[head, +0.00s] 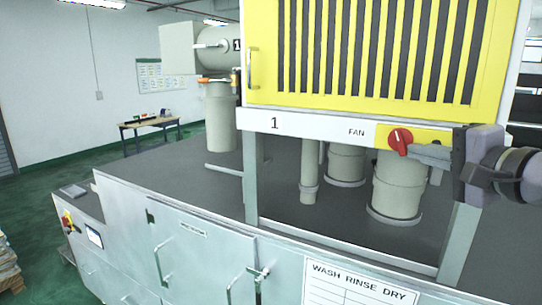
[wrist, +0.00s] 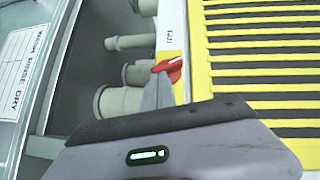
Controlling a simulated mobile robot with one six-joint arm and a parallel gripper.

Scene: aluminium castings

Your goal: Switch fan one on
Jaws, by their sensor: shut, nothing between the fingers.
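The red rotary fan switch (head: 399,138) sits on a yellow plate at the right end of the white strip marked "1" and "FAN", under the yellow slatted panel. It also shows in the wrist view (wrist: 170,66), with its grip ridge slanted. My gripper (head: 414,150) comes in from the right, with its grey fingers shut and empty. Their tips are right at the switch's lower right side in the head view. In the wrist view the fingertips (wrist: 158,84) overlap the switch's lower edge. I cannot tell whether they touch it.
The yellow slatted panel (head: 365,50) with a handle is above the strip. Grey posts (head: 251,180) hold it over a dark bench top with several pale pipes (head: 398,185). Metal cabinets with a "WASH RINSE DRY" sheet (head: 355,285) are below. Open floor lies at left.

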